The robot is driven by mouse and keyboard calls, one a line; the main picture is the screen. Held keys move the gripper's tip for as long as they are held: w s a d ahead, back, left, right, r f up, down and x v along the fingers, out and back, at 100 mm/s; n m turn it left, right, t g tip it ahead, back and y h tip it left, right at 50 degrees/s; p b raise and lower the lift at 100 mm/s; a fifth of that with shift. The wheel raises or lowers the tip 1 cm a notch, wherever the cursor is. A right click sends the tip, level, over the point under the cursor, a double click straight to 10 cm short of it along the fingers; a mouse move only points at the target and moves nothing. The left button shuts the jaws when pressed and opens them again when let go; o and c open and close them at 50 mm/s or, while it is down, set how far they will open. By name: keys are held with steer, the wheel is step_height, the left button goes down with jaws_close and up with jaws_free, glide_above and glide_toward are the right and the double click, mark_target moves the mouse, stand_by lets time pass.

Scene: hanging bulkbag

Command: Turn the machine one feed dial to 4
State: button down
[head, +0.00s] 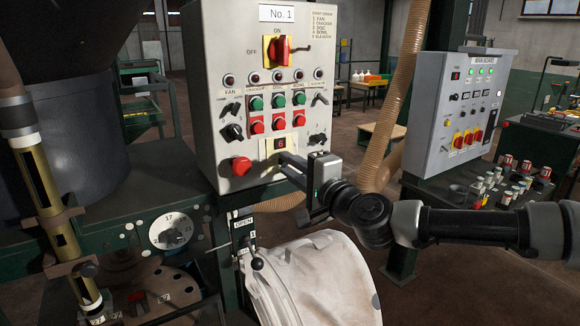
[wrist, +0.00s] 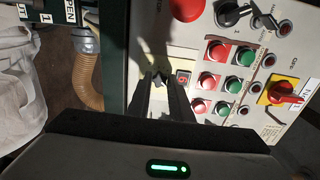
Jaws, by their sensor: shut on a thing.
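The grey machine one panel (head: 213,90), labelled No. 1, faces me. My gripper (head: 285,159) reaches the panel just below this display. In the wrist view my gripper (wrist: 159,82) has its two dark fingers closed around a small dark knob (wrist: 158,77), which looks like the feed dial. The fingers hide most of the knob, and I cannot read its pointer.
A red mushroom button (head: 241,166) sits left of my gripper, and black switches (head: 233,132) and red and green buttons sit above. A white bulk bag (head: 315,280) hangs below. A second panel (head: 455,110) stands at the right.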

steer(key=shift+n+p, duration=0.3)
steer(key=shift+n, duration=4.7)
steer(key=c, duration=1.6)
jaws_free()
steer(key=shift+d, duration=0.1)
steer(key=shift+b+v, duration=2.65)
steer(key=shift+v, duration=6.05)
